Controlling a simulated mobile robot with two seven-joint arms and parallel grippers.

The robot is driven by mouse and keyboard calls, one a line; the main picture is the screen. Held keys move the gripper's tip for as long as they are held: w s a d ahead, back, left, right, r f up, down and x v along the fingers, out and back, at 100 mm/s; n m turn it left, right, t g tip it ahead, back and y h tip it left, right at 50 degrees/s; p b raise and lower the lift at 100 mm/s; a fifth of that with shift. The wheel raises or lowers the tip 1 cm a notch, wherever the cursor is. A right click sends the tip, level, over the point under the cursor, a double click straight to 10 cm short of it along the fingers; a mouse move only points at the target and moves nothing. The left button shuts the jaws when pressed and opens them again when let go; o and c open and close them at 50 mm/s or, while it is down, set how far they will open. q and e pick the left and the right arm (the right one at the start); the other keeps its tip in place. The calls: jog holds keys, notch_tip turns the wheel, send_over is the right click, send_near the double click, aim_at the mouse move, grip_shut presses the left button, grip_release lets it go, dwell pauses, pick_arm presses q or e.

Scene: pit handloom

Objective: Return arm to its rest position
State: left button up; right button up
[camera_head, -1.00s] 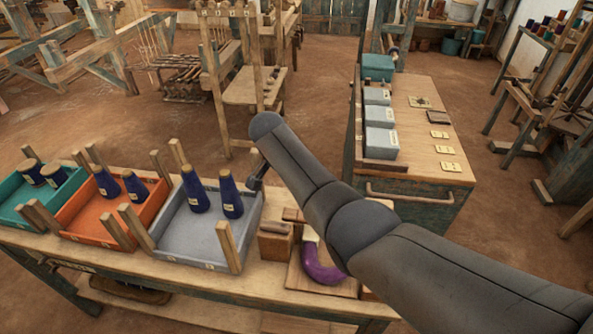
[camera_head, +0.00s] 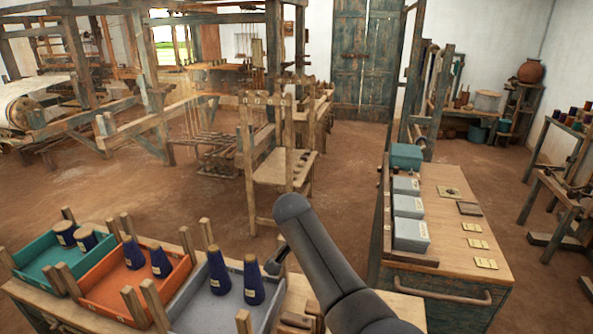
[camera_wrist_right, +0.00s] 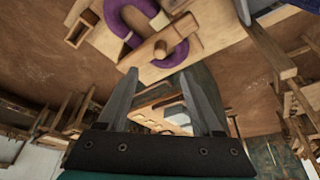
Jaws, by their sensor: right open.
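My right arm (camera_head: 325,255) comes in from the bottom edge of the head view and reaches up beside the grey tray. In the right wrist view, my right gripper (camera_wrist_right: 160,80) is open, with its two fingers apart and nothing between them. A purple curved bundle (camera_wrist_right: 168,50) lies on a wooden board beyond the fingertips in that view, apart from them. In the head view only a dark piece of the gripper end shows beside the arm, near the grey tray's right side. My left gripper is in neither view.
A cabinet (camera_head: 440,190) with grey boxes stands right. Open floor (camera_head: 345,195) lies between it and the loom frames.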

jog(key=s+d+f+n+y, duration=0.1)
jog(key=s+d+f+n, duration=0.15)
jog(key=s+f, duration=0.35)
jog(key=s+d+f+n+y, duration=0.15)
jog(key=s+f+n, duration=0.25)
jog(key=s, duration=0.5)
jog(key=s+d+r+n+t, duration=0.1)
jog(key=s+r+n, duration=0.15)
jog(key=s, duration=0.35)
jog(key=s+d+r+n+y, duration=0.1)
jog(key=s+d+n, duration=0.15)
jog(key=s, duration=0.25)
jog(key=s+d+r+n+t, duration=0.1)
jog(key=s+r+n, duration=0.15)
jog(key=s, duration=0.35)
notch_tip(320, 180, down, 30)
jog(key=s+g+b, duration=0.1)
jog(key=s+b, duration=0.1)
jog(key=b, duration=0.6)
jog(key=s+d+f+g+b, duration=0.1)
jog(key=s+f+b, duration=0.3)
jog(key=s+f, duration=0.3)
jog(key=s+d+f+b, duration=0.1)
jog(key=s+f+b, duration=0.3)
jog(key=s+f, duration=0.4)
notch_tip(320, 180, down, 8)
jog(key=shift+s+r+n+g, duration=0.2)
jog(key=shift+s+n+g, duration=0.05)
jog(key=shift+n+g, duration=0.15)
